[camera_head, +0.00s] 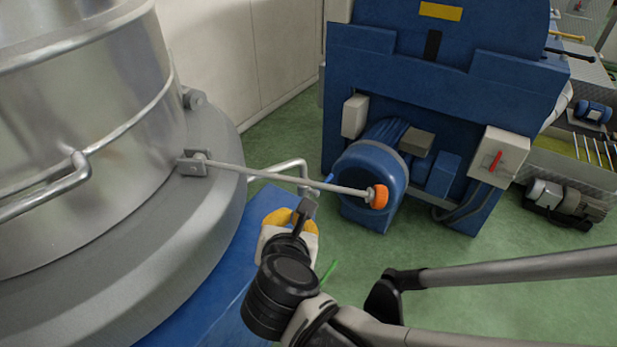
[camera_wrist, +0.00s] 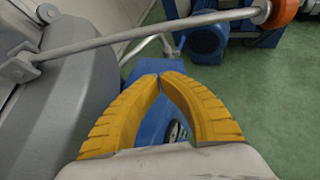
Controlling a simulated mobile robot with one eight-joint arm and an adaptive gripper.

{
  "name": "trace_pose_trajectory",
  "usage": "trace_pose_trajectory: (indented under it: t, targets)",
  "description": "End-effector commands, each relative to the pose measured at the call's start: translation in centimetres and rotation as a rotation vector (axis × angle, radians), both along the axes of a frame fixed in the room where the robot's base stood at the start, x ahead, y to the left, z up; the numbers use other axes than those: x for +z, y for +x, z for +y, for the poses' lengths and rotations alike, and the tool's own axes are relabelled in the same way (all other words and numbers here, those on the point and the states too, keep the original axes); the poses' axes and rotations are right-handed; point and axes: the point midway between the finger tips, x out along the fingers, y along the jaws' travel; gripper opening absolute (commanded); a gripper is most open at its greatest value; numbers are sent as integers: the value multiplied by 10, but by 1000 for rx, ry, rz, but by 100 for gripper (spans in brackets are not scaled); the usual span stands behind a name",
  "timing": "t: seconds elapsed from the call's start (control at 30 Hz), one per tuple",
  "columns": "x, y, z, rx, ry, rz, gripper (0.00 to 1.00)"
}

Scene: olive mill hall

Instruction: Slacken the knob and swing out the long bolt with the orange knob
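The long bolt (camera_head: 275,180) is a thin grey rod. It sticks out sideways from a lug (camera_head: 193,163) on the rim of the metal vessel, well clear of the vessel wall. The orange knob (camera_head: 379,196) is at its free end, in front of a blue motor. In the wrist view the bolt (camera_wrist: 150,40) crosses the upper part, with the orange knob (camera_wrist: 284,10) cut off at the top right. My gripper (camera_head: 284,217) is near the bolt, on the picture's lower side. Its yellow fingertips (camera_wrist: 160,76) meet with nothing between them and look apart from the bolt.
The large steel vessel (camera_head: 80,130) fills the left. A bent grey pipe (camera_head: 290,165) is close behind the bolt. The blue machine with its motor (camera_head: 370,175) stands behind the knob.

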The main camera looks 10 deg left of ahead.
Motion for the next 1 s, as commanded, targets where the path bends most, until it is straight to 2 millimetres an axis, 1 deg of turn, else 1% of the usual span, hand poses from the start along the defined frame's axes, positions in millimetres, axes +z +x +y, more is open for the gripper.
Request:
trace_pose_trajectory:
  t: [0.03, 0.2, 0.3, 0.4, 0.5, 0.6, 0.93, 1.0]
  targets:
    - [-10, 11, 1, -5, 0, 0, 0]
    - [-27, 41, 7, -4, 1, 0, 0]
    - [-6, 43, 4, -1, 0, -1, 0]
    - [6, 45, 2, -2, 0, -1, 0]
    - [13, 46, 1, -1, 1, -1, 0]
    - [16, 47, 1, -1, 1, -1, 0]
    - [17, 47, 1, -1, 0, -1, 0]
    - [21, 47, 0, -1, -13, -2, 0]
